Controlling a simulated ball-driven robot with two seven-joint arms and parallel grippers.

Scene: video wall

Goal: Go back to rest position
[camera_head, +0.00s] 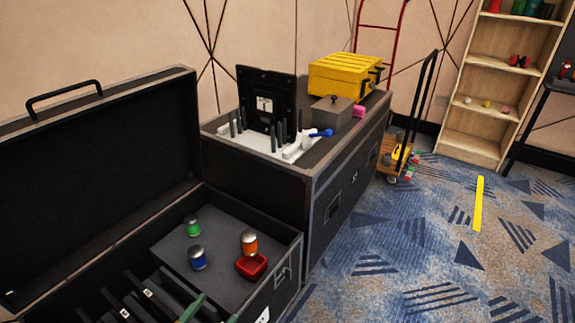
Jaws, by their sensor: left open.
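My left gripper (211,313) shows only in part at the bottom edge, low by the front of the open black flight case (292,240). Two greenish finger-like tips stand apart there, with nothing seen between them. Most of the gripper is cut off by the frame. My right gripper is not in view. In the case, a dark grey panel (215,240) carries a green-banded can (192,227), a blue-banded can (197,258) and an orange-banded can (250,243). The orange one stands at a red tray (251,266). Dark slotted pieces (125,305) fill the case's front.
The raised case lid (100,170) stands at the left. A hand cart (395,165) and wooden shelf (480,125) stand behind. Carpet (430,260) is open at right.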

